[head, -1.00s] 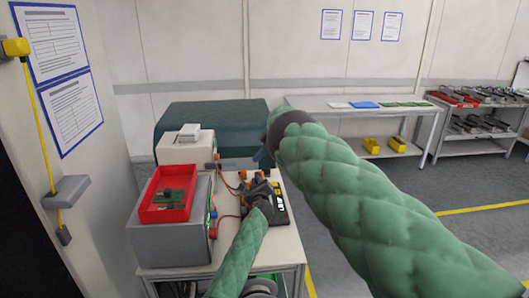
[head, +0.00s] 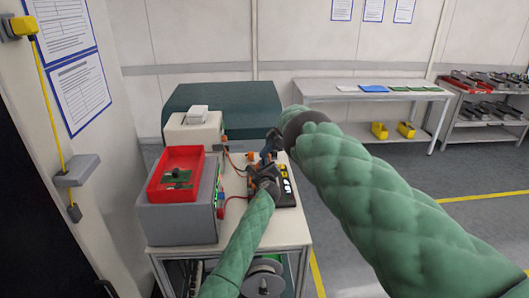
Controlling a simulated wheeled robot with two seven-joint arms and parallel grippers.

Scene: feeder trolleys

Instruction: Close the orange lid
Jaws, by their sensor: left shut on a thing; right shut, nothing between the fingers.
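A small black device (head: 288,192) with pale and yellow markings lies on the white trolley top. Small orange parts (head: 250,157) show at its far left end. The orange lid is probably among them, but its angle is too small and covered to tell. My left gripper (head: 262,170) comes in from below and is shut at the device's left side, apparently on the device. The exact grip is hidden by the fingers. My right gripper (head: 270,146) is shut and empty. It is close above the far end of the device, near the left gripper; contact cannot be told.
A grey machine (head: 180,222) with a red tray (head: 168,190) stands left on the trolley (head: 272,234). A cream box (head: 190,130) stands behind it. Thin orange cables run to the device. A dark green case (head: 222,102) is behind the trolley. Open floor lies to the right.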

